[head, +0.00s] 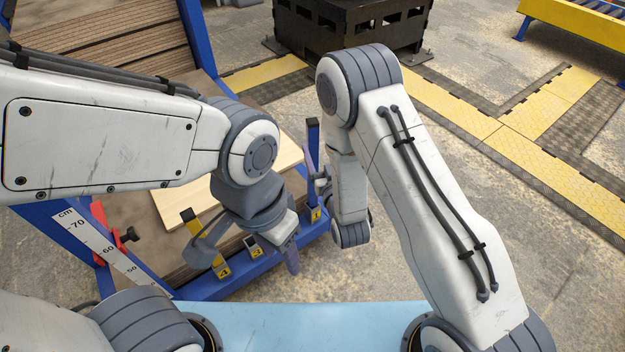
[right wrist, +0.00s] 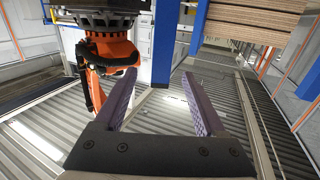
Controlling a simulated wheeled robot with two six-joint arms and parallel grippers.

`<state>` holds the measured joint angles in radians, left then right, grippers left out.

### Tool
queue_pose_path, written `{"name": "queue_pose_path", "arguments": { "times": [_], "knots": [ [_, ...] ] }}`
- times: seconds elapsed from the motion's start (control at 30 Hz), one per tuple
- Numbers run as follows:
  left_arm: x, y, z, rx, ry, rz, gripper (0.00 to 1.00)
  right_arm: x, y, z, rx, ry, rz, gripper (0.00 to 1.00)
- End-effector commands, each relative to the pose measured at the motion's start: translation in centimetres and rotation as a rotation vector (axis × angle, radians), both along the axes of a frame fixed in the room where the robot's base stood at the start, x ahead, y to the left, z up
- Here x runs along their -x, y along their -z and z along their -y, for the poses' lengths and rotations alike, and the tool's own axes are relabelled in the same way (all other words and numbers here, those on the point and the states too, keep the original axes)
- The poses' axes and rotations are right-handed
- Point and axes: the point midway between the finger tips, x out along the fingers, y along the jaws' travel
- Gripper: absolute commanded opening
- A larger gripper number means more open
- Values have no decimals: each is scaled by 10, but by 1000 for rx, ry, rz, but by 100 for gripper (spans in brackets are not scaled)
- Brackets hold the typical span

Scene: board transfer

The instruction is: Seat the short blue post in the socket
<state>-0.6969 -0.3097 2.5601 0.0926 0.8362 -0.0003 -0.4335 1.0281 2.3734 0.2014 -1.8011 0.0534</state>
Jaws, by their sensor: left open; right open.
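In the head view my left gripper (head: 244,262) is open over the blue front rail (head: 205,288) of the rack, its two fingers spread apart. A small grey socket-like fitting with a yellow label 3 (head: 253,246) shows between the fingers. A blue post (head: 313,133) with a dark top stands upright at the rail's right part; I cannot tell whether it is the short one. My right gripper (head: 318,172) is beside that post, partly hidden by its own arm.
A pale board (head: 178,203) lies behind. A centimetre scale (head: 108,248) and a red clamp (head: 100,216) are at the left. An orange machine (right wrist: 112,50) shows in the wrist view.

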Motion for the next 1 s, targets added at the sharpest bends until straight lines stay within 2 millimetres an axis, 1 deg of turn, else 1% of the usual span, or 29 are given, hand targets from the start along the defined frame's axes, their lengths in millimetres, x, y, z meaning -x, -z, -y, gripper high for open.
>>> {"name": "queue_pose_path", "arguments": {
  "times": [0.03, 0.07, 0.3, 0.57, 0.7, 0.8, 0.9, 1.0],
  "knots": [
    [0, 5, 0, 0, 0, 0, 50, -2, 5, 1, -2, 3, 14, 72],
    [0, 5, 0, 1, 0, 1, 50, -4, 4, 1, -4, 3, 21, 72],
    [0, 9, 0, 1, 0, 1, 50, -39, 2, -7, -6, 4, 30, 72],
    [0, 14, 0, 1, 0, 1, 50, -60, 4, -14, -6, 2, 27, 72],
    [0, 22, 0, 1, 0, 1, 50, -80, 7, -22, -6, 2, 28, 72],
    [0, 23, 0, 0, 0, 0, 50, -93, 6, -25, -5, 2, 28, 72],
    [0, 24, 0, 0, 0, 0, 50, -99, 5, -27, -4, 2, 26, 72],
    [0, 23, 0, 0, 0, 0, 50, -100, 5, -27, -4, 2, 24, 72]
  ]
}}
